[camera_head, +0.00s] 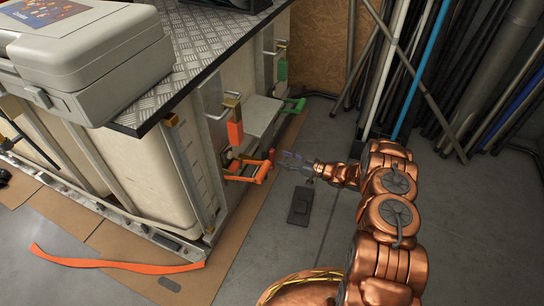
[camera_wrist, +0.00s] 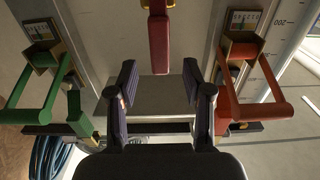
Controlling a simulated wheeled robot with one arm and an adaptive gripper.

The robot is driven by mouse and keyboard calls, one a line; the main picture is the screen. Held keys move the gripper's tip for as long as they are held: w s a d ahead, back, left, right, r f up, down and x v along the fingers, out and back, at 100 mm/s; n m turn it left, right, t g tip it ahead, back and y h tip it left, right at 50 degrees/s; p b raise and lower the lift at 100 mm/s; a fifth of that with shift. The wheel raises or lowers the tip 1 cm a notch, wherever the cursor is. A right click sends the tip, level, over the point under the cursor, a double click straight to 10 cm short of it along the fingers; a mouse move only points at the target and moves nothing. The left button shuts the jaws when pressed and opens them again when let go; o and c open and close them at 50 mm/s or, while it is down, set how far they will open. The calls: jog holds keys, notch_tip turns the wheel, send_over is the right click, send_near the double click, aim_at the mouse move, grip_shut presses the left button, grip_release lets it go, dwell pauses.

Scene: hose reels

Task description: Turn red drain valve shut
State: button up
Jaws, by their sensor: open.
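An orange-red handle (camera_head: 248,170) sticks out low from the side of the tank stand; in the wrist view it is at the right (camera_wrist: 252,108), under a small label plate. A red grip (camera_head: 235,131) hangs above it on a metal bracket. In the wrist view a dark red bar (camera_wrist: 159,45) hangs at the top centre, above and between my fingers. My gripper (camera_head: 288,157) is just right of the orange-red handle. In the wrist view my gripper (camera_wrist: 159,72) is open, with nothing between its fingers. I cannot tell which red part is the drain valve.
A green handle (camera_head: 294,104) is farther back on the stand, at the left in the wrist view (camera_wrist: 38,92). A grey box (camera_head: 85,55) rests on the metal deck. Poles (camera_head: 395,70) lean at the back right. An orange strap (camera_head: 115,262) lies on the floor.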

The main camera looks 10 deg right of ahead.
aim_at(274, 156)
jog(key=shift+b+x, duration=0.85)
jog(key=shift+x, duration=2.05)
grip_shut()
